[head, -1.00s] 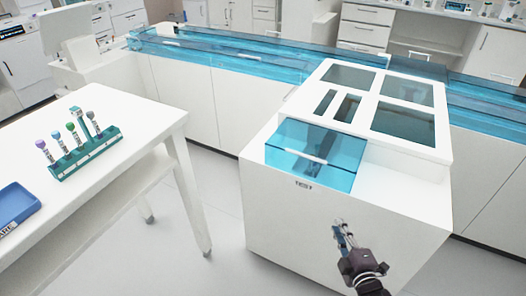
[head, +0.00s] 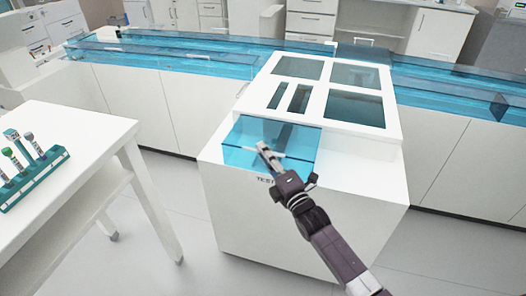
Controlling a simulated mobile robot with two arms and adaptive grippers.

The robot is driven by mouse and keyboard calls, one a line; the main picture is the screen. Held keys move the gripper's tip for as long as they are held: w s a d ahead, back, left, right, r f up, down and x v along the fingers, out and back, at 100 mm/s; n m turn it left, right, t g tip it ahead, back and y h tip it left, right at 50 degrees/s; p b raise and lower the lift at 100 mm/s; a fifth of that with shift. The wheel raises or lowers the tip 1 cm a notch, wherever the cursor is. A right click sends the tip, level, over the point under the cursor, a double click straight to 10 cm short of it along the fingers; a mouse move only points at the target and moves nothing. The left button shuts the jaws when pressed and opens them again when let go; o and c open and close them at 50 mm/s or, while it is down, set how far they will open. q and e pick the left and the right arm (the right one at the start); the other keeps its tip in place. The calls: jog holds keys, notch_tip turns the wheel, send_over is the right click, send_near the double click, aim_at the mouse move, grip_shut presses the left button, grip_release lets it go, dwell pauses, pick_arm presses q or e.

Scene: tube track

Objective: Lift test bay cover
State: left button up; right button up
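The test bay cover (head: 296,140) is a see-through blue lid at the front of the white machine (head: 378,180). It looks closed, and a label starting "TEST" shows on the machine front below it. My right gripper (head: 262,147) reaches up from the lower right, with its fingertips over the front part of the cover at its pale handle. The gripper partly hides the handle and the label. I cannot tell whether the fingers touch the handle or are shut on it. My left gripper is not in view.
A white table (head: 85,125) stands at the left with a green rack (head: 40,178) of capped tubes. Long blue covered tracks (head: 170,58) run behind and beside the machine. The floor (head: 190,215) between table and machine is clear.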

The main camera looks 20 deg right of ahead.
jog(key=shift+w+a, duration=0.1)
jog(key=shift+w, duration=0.1)
grip_shut()
jog(key=shift+r, duration=0.1)
